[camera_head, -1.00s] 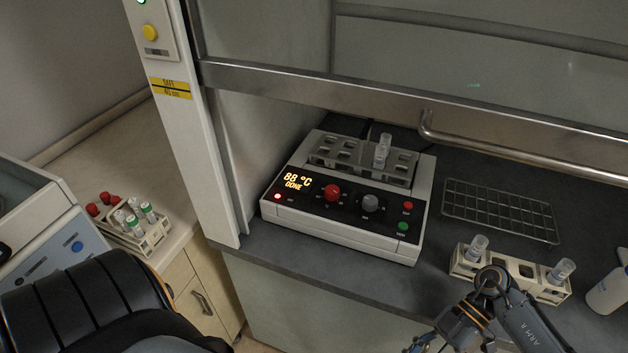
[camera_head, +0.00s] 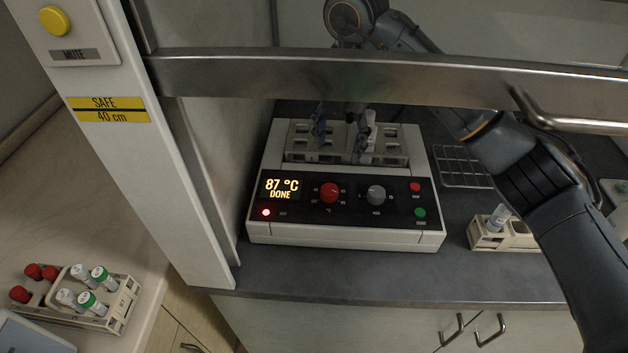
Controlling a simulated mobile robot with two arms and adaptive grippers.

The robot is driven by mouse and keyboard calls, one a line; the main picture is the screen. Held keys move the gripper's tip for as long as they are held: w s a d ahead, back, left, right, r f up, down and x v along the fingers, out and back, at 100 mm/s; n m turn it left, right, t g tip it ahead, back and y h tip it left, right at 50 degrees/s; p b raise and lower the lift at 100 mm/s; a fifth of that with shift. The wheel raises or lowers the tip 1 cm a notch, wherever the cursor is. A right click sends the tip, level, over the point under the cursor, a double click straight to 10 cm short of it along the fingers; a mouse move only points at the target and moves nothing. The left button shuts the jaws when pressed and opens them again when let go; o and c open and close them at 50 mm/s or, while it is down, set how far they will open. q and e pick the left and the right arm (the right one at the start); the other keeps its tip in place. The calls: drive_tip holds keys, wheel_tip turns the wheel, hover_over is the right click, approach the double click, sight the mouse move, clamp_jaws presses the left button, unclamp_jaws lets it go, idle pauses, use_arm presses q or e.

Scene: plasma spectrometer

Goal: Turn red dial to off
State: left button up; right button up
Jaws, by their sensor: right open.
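The red dial (camera_head: 329,193) sits on the black front panel of the white heating block (camera_head: 340,236), right of its lit display (camera_head: 282,188), which reads 87 °C DONE. My right arm reaches in from the right, under the hood's sash. My right gripper (camera_head: 340,138) points down over the block's tube rack, behind and above the red dial. Its fingers are spread apart and it is open; the sash bar hides its upper part. It is apart from the dial. My left gripper is not in view.
A grey dial (camera_head: 376,195), a red button (camera_head: 415,187) and a green button (camera_head: 420,212) share the panel. A capped tube (camera_head: 370,130) stands in the block's rack close to the right finger. The metal sash bar (camera_head: 300,78) crosses above. A wire rack (camera_head: 460,168) lies right.

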sight(330, 189)
wheel_tip(330, 189, down, 4)
drive_tip(key=shift+r+p, duration=0.15)
drive_tip(key=shift+p, duration=0.3)
drive_tip(key=f, duration=0.2)
drive_tip(key=f+p, duration=0.1)
drive_tip(key=f, duration=0.2)
drive_tip(key=a+f, duration=0.1)
drive_tip(key=f, duration=0.1)
drive_tip(key=shift+w+f+p, duration=0.2)
drive_tip(key=shift+p, duration=0.1)
drive_tip(key=shift+f, duration=0.55)
drive_tip(key=c, duration=1.1)
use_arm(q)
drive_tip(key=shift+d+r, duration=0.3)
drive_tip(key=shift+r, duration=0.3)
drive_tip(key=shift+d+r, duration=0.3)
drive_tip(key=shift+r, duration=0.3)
use_arm(e)
drive_tip(key=shift+c, duration=0.2)
